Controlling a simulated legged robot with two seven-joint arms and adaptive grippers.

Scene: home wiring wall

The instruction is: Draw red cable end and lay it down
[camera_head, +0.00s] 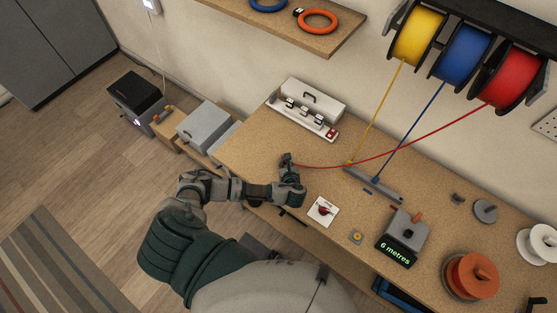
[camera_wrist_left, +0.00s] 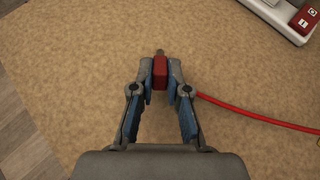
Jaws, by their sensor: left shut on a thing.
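The red cable (camera_head: 400,150) runs from the red spool (camera_head: 508,78) on the rack down and left across the bench. Its end, a small red block (camera_wrist_left: 160,72) with a grey tip, is between the fingertips of my left gripper (camera_head: 287,160). In the left wrist view my left gripper (camera_wrist_left: 160,82) is shut on this red end, over bare bench top. The red cable (camera_wrist_left: 255,115) leads off to the right there. How high the end is above the bench is hard to tell. My right gripper is not in view.
A grey cable guide (camera_head: 374,184) takes the yellow and blue cables. A white case (camera_head: 305,103) stands at the back. A white switch plate (camera_head: 322,211), a "6 metres" counter (camera_head: 400,238) and an orange reel (camera_head: 470,276) stand to the right. The bench's left end is clear.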

